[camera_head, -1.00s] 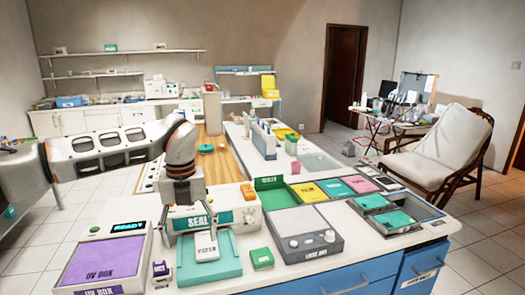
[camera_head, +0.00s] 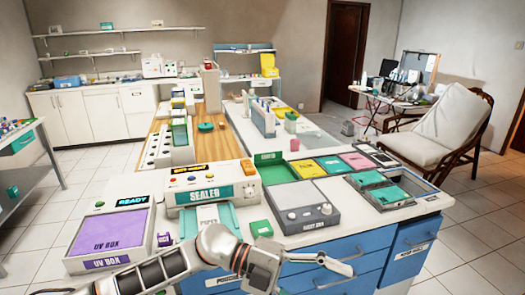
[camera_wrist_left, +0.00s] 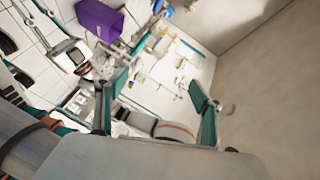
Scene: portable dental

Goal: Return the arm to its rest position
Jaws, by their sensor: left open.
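My left arm (camera_head: 165,268) comes in from the lower left and lies low across the front of the counter. Its gripper (camera_head: 346,268) points right, in front of the blue drawers, apart from the counter top. Its fingers are spread and empty; in the left wrist view the gripper (camera_wrist_left: 164,78) also shows two separated fingers with nothing between them. The arm hides part of the teal pad (camera_head: 226,217) before the sealer (camera_head: 212,190). My right gripper is not in view.
The counter holds a purple UV box (camera_head: 110,230), a small green box (camera_head: 261,228), a grey device (camera_head: 306,218) and a metal tray (camera_head: 385,192). Blue drawers (camera_head: 340,258) are just behind the gripper. A reclining chair (camera_head: 445,135) stands right; floor (camera_head: 455,240) is clear there.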

